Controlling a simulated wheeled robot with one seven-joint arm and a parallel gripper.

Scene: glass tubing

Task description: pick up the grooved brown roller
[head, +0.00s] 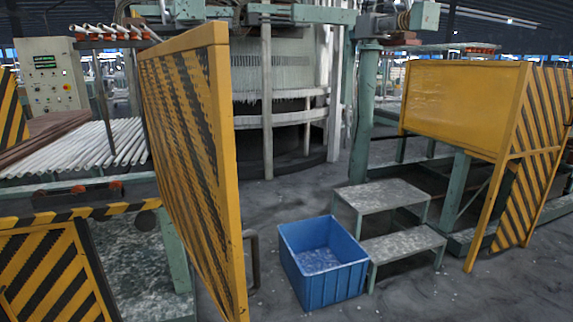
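No separate grooved brown roller can be made out for certain. Long brown, ridged-looking pieces (48,138) lie at the left beside the white glass tubes; I cannot tell whether one of them is the roller. My gripper is not in view.
White glass tubes (85,148) lie on a conveyor table at left. A tall yellow-black striped panel (190,150) blocks part of the view. A blue crate (322,275) and metal steps (385,197) stand on the floor. The floor (460,295) at front right is mostly open.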

